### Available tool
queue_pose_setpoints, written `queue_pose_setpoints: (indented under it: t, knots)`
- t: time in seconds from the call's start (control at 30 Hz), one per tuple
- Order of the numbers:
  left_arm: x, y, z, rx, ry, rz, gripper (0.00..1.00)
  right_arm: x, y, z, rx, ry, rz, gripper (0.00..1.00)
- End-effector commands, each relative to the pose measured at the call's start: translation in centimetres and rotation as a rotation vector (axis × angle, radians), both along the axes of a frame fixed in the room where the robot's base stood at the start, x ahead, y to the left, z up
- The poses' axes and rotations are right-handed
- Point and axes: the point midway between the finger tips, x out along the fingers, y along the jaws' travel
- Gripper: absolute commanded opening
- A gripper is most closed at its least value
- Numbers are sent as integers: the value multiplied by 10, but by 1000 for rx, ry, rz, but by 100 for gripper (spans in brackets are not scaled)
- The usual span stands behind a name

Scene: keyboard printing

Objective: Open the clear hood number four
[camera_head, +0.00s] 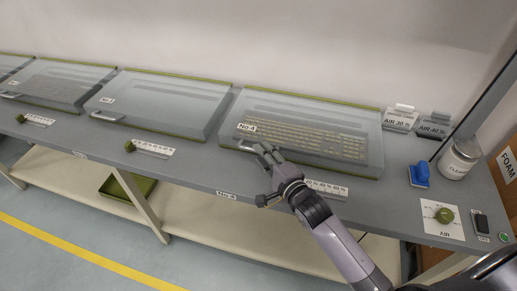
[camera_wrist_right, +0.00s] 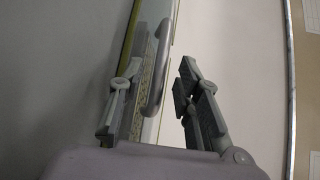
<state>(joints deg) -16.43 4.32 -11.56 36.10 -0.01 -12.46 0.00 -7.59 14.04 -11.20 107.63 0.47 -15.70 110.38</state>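The clear hood number four (camera_head: 312,108) is a low see-through cover with a green rear edge and a "No 4" label (camera_head: 247,127) at its front left. It is closed over a keyboard (camera_head: 310,138). My right gripper (camera_head: 266,153) is at the hood's front left edge, beside its grey handle (camera_head: 244,146). In the right wrist view the curved handle (camera_wrist_right: 158,72) shows between the two spread fingers of my right gripper (camera_wrist_right: 160,78). I cannot tell whether a finger touches it. The fingers hide part of the hood's front edge. My left gripper is not in view.
More closed hoods, including No 3 (camera_head: 160,101), stand to the left on the grey bench (camera_head: 190,178). A blue brush-like item (camera_head: 419,174), a jar (camera_head: 459,158), an AIR knob (camera_head: 444,215) and air-level cards (camera_head: 399,118) are to the right.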

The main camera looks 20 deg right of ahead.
Motion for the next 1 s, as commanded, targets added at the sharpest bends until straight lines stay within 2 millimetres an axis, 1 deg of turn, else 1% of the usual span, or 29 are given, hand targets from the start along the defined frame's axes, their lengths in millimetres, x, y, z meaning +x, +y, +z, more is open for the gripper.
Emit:
queue_pose_setpoints:
  t: [0.03, 0.2, 0.37, 0.6, 1.0]
  knots:
    - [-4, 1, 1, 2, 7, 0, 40, 9, 2, 0, -2, -1, 0, 31]
    - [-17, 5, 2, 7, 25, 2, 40, 25, 5, -3, 0, 0, 0, 31]
    - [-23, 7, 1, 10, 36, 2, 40, 30, 6, -5, -1, 1, 0, 31]
    - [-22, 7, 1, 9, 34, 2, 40, 30, 6, -5, -1, 0, 0, 31]
    - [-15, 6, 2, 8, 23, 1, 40, 30, 6, -5, -1, 1, 0, 4]
